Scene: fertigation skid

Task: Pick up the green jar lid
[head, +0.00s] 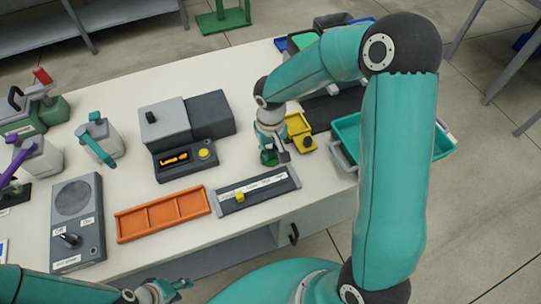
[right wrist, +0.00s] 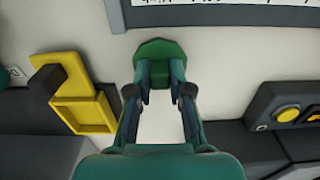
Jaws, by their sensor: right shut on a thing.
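The green jar lid (right wrist: 158,47) is between the fingertips of my right gripper (right wrist: 160,74) in the right wrist view. That gripper is shut on it, and the fingers hide part of the lid. In the head view my right gripper (head: 272,148) points down over the white table, with the green lid (head: 268,158) at its tips. I cannot tell whether the lid touches the table. My left gripper (head: 172,289) is low at the front edge, away from the lid; its opening is unclear.
A yellow holder (head: 298,126) stands right of the right gripper. A dark slide gauge (head: 255,190) with a yellow knob and an orange tray (head: 163,215) lie in front. A grey device (head: 190,135) stands to the left. A teal bin (head: 347,130) is at the right edge.

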